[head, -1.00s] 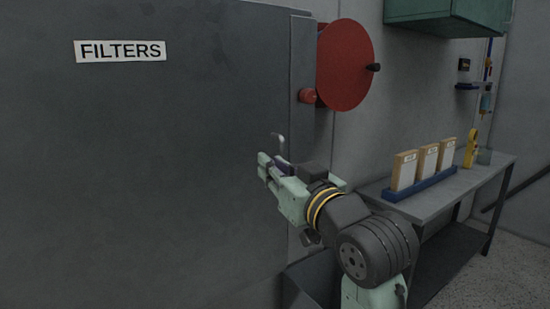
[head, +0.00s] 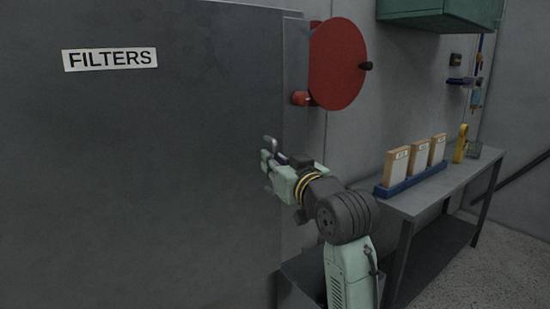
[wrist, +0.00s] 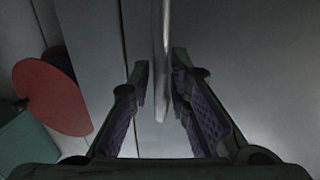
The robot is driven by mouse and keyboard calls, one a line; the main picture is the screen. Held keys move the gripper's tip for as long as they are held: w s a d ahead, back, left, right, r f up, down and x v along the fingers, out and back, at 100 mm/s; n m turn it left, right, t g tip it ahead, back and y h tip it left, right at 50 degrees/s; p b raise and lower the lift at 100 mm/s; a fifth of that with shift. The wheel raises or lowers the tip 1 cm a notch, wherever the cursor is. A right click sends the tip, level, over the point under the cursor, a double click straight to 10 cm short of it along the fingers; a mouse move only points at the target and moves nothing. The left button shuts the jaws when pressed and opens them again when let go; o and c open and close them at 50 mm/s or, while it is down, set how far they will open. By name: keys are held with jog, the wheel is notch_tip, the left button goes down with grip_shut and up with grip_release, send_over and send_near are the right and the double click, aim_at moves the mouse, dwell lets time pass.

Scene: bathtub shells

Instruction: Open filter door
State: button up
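The grey filter door (head: 150,180) fills the left of the head view and carries a white "FILTERS" sign (head: 110,59). Its pale metal handle (head: 268,143) is near the door's right edge and partly hidden by my gripper. My gripper (head: 268,168) is at the handle. In the wrist view the handle bar (wrist: 161,55) runs between the two fingers of my gripper (wrist: 160,95). The fingers are apart, with a gap on the left of the bar and a smaller one on the right. The door looks closed.
A red disc (head: 337,65) with a dark knob stands right of the door. Farther right, a grey table (head: 425,200) holds a blue rack (head: 411,182) with boxes and a yellow tool (head: 460,145). A green cabinet (head: 440,14) hangs above.

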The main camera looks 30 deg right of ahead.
jog(key=shift+w, duration=0.15)
jog(key=shift+c, duration=0.4)
grip_shut()
